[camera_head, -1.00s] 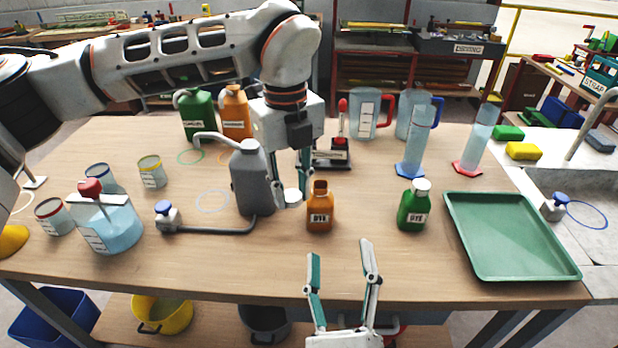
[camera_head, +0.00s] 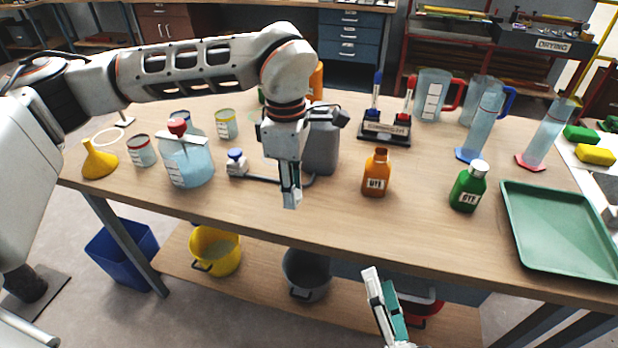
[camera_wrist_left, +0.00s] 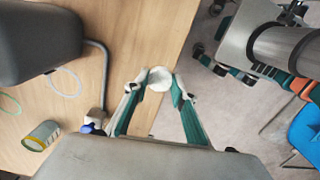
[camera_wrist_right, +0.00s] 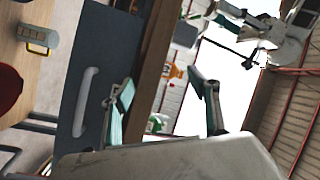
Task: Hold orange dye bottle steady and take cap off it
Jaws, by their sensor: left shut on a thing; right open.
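The orange dye bottle (camera_head: 376,180) stands upright on the table with its neck bare. It also appears in the right wrist view (camera_wrist_right: 174,72). My left gripper (camera_head: 290,203) is left of the bottle, apart from it, near the table's front edge. My right gripper (camera_head: 382,277) is open and empty, low in front of the table and apart from the bottle.
The green dye bottle (camera_head: 468,186) with a white cap stands right of the orange one. A green tray (camera_head: 565,265) lies at the right. The tabletop before the orange bottle is clear.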

